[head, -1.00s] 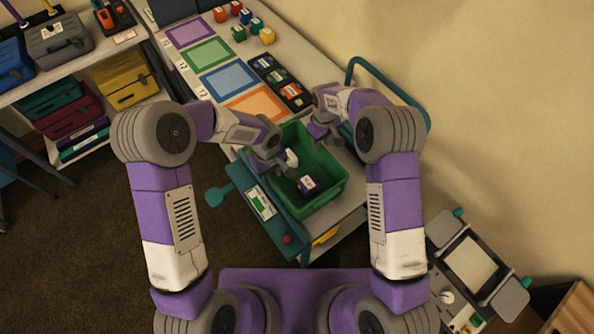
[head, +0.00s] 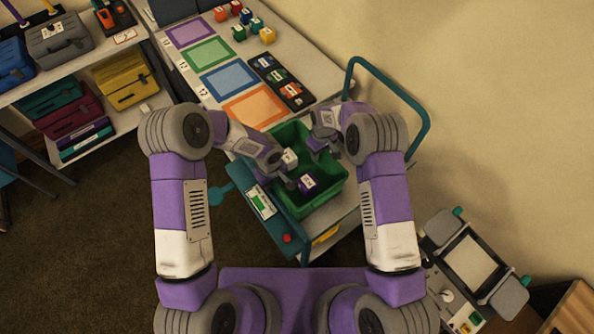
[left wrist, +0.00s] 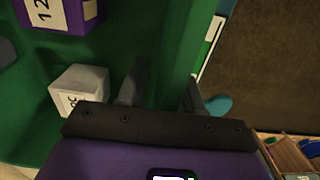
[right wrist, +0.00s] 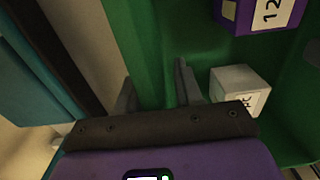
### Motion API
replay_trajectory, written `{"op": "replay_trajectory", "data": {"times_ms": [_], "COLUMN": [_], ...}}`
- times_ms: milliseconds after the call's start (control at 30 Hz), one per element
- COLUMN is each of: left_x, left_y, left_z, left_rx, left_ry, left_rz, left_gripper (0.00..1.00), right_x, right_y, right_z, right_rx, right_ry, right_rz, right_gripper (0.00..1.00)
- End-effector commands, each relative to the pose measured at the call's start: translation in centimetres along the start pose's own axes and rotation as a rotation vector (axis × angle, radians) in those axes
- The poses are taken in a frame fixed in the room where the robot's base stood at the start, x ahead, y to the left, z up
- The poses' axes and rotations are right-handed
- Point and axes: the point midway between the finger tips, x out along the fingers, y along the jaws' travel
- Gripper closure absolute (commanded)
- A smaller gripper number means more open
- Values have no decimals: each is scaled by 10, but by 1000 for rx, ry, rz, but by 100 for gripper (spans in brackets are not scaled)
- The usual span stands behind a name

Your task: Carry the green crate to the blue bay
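The green crate (head: 327,197) stands on a cart in the middle of the head view. It holds a purple box (head: 307,183) marked 12 and a pale grey box (head: 289,157). My left gripper (head: 284,183) is at the crate's left side; in the left wrist view its spread fingers (left wrist: 162,88) lie either side of the crate wall. My right gripper (head: 318,150) is at the far right side; in the right wrist view its spread fingers (right wrist: 157,85) also lie either side of a wall. Contact with the walls is not clear. The blue bay (head: 230,81) is a blue-framed rectangle on the white table, clear of objects.
Purple, green (head: 209,53) and orange (head: 254,106) bays flank the blue one. A black tray (head: 276,82) and several small coloured blocks (head: 239,33) lie right of them. The cart has a teal rail (head: 424,120) and a red button (head: 287,238). Shelves stand left.

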Motion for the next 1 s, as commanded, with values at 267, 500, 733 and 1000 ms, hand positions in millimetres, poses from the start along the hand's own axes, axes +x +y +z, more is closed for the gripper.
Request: {"op": "replay_trajectory", "data": {"times_ms": [267,500,733,1000], "left_x": [0,0,-1,-1], "left_y": [0,0,0,0], "left_z": [0,0,0,0], "left_rx": [0,0,0,0], "left_ry": [0,0,0,0], "left_rz": [0,0,0,0], "left_gripper": [83,100,100,100], "right_x": [0,0,-1,-1], "right_y": [0,0,0,0], "right_z": [0,0,0,0], "right_rx": [0,0,0,0], "right_ry": [0,0,0,0], "right_rz": [0,0,0,0], "right_gripper": [83,100,100,100]}}
